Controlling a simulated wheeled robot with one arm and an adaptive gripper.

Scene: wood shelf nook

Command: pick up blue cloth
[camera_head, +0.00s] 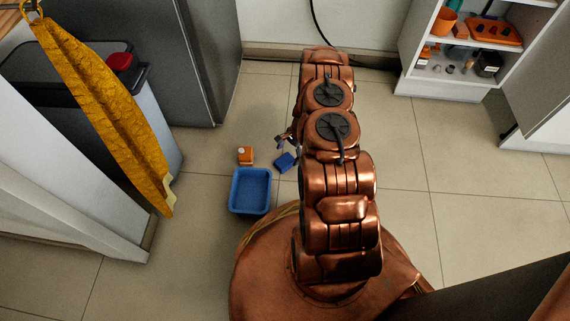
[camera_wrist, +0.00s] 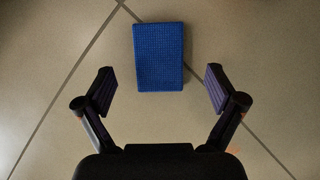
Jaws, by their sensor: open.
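The blue cloth (camera_wrist: 159,57) lies on the tiled floor as a flat, textured rectangle in the wrist view. In the head view the blue cloth (camera_head: 286,161) is a small blue patch right of a blue tub. My gripper (camera_wrist: 160,90) is open, with one finger to each side of the cloth's lower end as seen in the wrist view. Nothing is between the fingers that they touch. In the head view my gripper (camera_head: 284,140) is mostly hidden behind my arm, close to the cloth.
The blue tub (camera_head: 262,208) stands on the floor left of my arm. An orange and white box (camera_head: 245,155) is just behind it. A yellow cloth (camera_head: 108,105) hangs at the left. A white shelf (camera_head: 409,86) stands at the back right. The floor at right is clear.

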